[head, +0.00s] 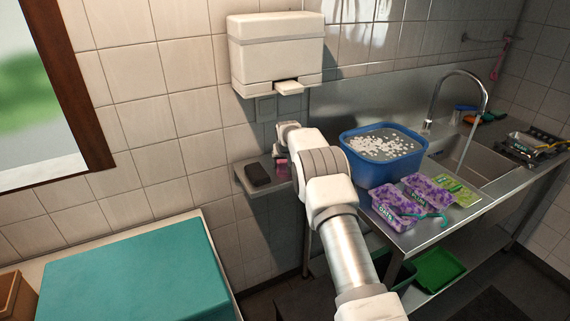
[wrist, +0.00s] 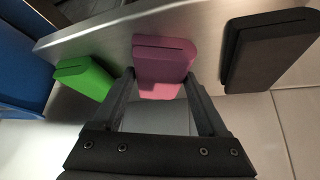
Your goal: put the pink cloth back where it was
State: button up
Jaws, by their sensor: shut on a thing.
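The pink cloth is a folded block with a slit-like line near one end. In the wrist view the pink cloth (wrist: 163,60) is between the fingertips of my gripper (wrist: 160,80), which is shut on it. The cloth is at the small metal shelf (wrist: 112,38), between a green folded block (wrist: 84,77) and a black one (wrist: 262,50). Whether it rests on the shelf or hangs just above it I cannot tell. In the head view only a small bit of the pink cloth (head: 282,162) shows by my gripper; my arm hides much there.
In the head view the shelf (head: 245,187) is on the tiled wall below a white dispenser (head: 277,50), with the black block (head: 257,174) on it. A blue tub (head: 384,168) of water with white bits stands close right, beside purple packets (head: 395,205) on the steel counter.

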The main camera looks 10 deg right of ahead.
jog(key=o, duration=1.2)
jog(key=shift+r+p, duration=0.3)
jog(key=shift+p, duration=0.15)
jog(key=s+d+f+b+v, duration=0.1)
jog(key=s+b+v, duration=0.1)
jog(key=v, duration=2.3)
jog(key=s+r, duration=0.7)
jog(key=s, duration=0.6)
jog(key=shift+n+g+y, duration=0.3)
jog(key=shift+n+g, duration=0.2)
jog(key=s+f, duration=0.1)
jog(key=s, duration=0.8)
jog(key=s+f, duration=0.1)
jog(key=s, duration=0.9)
jog(key=s+f, duration=0.1)
jog(key=s, duration=0.8)
jog(key=shift+s+d+f, duration=0.2)
jog(key=shift+s+d, duration=0.05)
jog(key=shift+s, duration=0.05)
